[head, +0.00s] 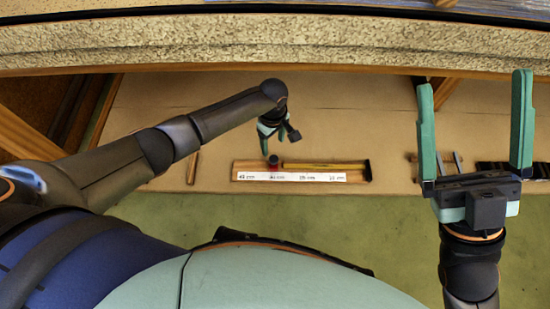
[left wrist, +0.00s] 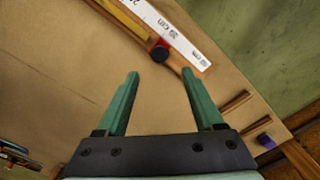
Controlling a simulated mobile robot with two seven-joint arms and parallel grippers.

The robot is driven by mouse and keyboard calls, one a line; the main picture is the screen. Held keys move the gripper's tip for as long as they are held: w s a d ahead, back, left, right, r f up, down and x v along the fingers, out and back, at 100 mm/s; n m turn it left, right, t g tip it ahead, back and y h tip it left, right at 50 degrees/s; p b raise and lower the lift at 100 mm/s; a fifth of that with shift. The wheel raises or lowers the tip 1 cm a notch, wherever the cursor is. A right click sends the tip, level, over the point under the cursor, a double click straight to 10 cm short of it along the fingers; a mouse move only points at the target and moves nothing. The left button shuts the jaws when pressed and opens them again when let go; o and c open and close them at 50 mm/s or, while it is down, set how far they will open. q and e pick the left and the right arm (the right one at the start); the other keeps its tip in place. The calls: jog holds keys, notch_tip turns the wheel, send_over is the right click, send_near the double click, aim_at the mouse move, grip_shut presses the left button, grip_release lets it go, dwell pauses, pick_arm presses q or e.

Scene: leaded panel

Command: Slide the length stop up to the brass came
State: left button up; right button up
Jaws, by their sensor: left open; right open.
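The length stop, a small red block with a dark round knob (head: 274,160), sits on a wooden board (head: 241,164) with a white printed scale (head: 300,177). The brass came (head: 310,165) is a thin yellow strip lying along the board, right of the stop; a small gap seems to separate them. In the left wrist view the knob (left wrist: 160,52) lies just beyond my open fingertips, with the came (left wrist: 122,18) to its upper left. My left gripper (head: 271,140) is open and empty near the stop. My right gripper (head: 473,82) is open and empty, far right.
A dark end block (head: 368,170) closes the board's right end. A wooden strip (head: 193,168) lies left of the board. Dark slotted pieces (head: 497,170) lie at the right. The tan table (head: 340,115) behind the board is mostly clear.

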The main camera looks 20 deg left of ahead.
aim_at(274, 159)
pick_arm(q)
notch_tip(274, 159, down, 9)
jog(key=b, duration=0.4)
jog(key=shift+b, duration=0.35)
pick_arm(e)
notch_tip(274, 159, down, 6)
jog(key=shift+w+a+f, duration=0.2)
jog(key=shift+a, duration=0.1)
pick_arm(q)
jog(key=shift+r, duration=0.1)
jog(key=shift+c, duration=0.3)
grip_shut()
